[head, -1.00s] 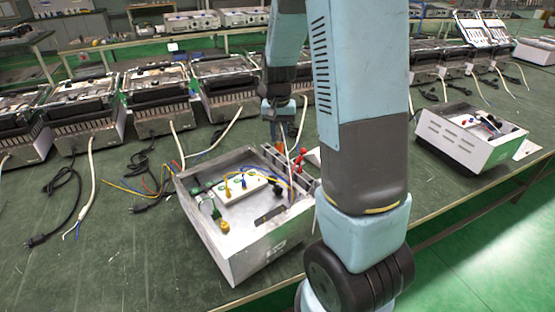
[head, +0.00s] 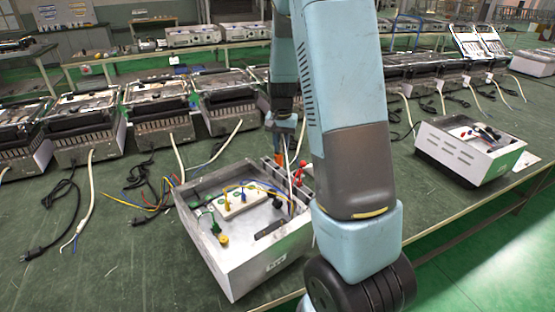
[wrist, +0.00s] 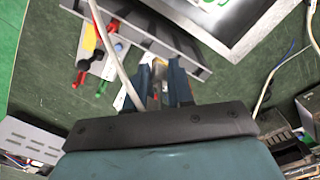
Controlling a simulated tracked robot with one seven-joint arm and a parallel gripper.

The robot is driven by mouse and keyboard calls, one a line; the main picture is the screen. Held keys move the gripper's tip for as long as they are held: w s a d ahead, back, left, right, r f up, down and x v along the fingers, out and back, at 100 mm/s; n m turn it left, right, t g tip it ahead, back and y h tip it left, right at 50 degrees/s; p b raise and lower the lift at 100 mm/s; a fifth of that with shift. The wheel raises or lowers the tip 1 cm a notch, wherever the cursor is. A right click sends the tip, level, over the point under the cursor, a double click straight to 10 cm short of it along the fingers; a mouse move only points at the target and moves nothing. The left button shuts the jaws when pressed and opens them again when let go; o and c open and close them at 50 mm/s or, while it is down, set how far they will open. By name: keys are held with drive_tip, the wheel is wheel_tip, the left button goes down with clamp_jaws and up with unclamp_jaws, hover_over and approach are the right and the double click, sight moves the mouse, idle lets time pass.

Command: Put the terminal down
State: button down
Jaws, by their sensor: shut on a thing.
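My gripper (wrist: 158,88) is shut on a small, pale metallic terminal (wrist: 159,72), mostly hidden between its dark fingertips in the wrist view. It is at the edge of the open metal box (wrist: 262,45), over the narrow divided grey tray (wrist: 168,36) beside it. In the head view my gripper (head: 284,137) is low behind the far right side of the box (head: 262,268), partly hidden by my arm. I cannot tell whether the terminal touches anything below.
A white cable (wrist: 104,38) passes close to my fingers. Another open box (head: 470,150) stands at right.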

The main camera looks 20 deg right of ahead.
drive_tip(key=w+f, duration=0.1)
drive_tip(key=f, duration=0.1)
drive_tip(key=w+f, duration=0.3)
drive_tip(key=f, duration=0.1)
drive_tip(key=shift+w+d, duration=0.35)
drive_tip(key=shift+w, duration=0.05)
drive_tip(key=shift+f, duration=1.5)
drive_tip(key=shift+f, duration=0.6)
drive_tip(key=c, duration=1)
unclamp_jaws()
drive_tip(key=shift+r, duration=0.1)
